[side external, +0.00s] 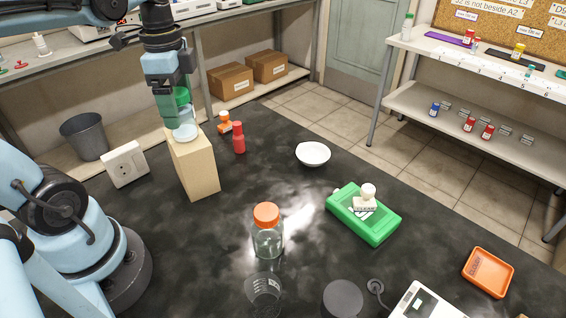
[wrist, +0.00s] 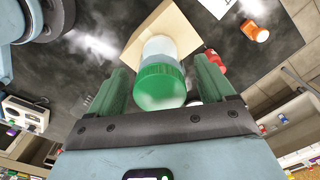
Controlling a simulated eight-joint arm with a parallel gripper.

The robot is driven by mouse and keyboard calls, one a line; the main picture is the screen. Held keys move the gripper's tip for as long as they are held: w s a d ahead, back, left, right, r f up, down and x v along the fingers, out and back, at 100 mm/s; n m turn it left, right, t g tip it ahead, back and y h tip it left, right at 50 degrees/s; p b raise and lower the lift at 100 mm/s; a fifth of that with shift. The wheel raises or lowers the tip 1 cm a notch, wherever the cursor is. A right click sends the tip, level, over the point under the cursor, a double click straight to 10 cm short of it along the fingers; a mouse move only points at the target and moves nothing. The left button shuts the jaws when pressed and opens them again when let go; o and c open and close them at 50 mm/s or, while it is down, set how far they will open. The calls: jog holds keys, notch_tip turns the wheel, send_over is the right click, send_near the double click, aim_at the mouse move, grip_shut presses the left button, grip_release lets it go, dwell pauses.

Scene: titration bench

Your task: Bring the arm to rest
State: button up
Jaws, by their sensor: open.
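My gripper (side external: 178,115) points down over a wooden block (side external: 196,172) at the left of the bench in the side external view. A clear jar (side external: 186,133) with a green cap (side external: 182,96) stands on top of the block. In the wrist view the green cap (wrist: 160,87) lies between the two green fingers of my gripper (wrist: 165,68). The fingers are apart, with a visible gap on each side of the cap. The block (wrist: 140,35) shows beyond the jar. The finger tips partly hide the jar in the side external view.
A white dish (side external: 313,154), green case (side external: 375,222) and orange-capped glass bottle (side external: 267,235) stand further right.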

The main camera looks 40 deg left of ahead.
aim_at(177, 95)
notch_tip(177, 95, up, 11)
jog(key=shift+r, duration=0.1)
notch_tip(177, 95, down, 12)
jog(key=shift+f, duration=0.15)
notch_tip(177, 95, up, 4)
jog(key=shift+r, duration=0.2)
jog(key=shift+s+d+r, duration=0.1)
jog(key=shift+d+r, duration=0.15)
jog(key=shift+d, duration=0.25)
dwell(0.4)
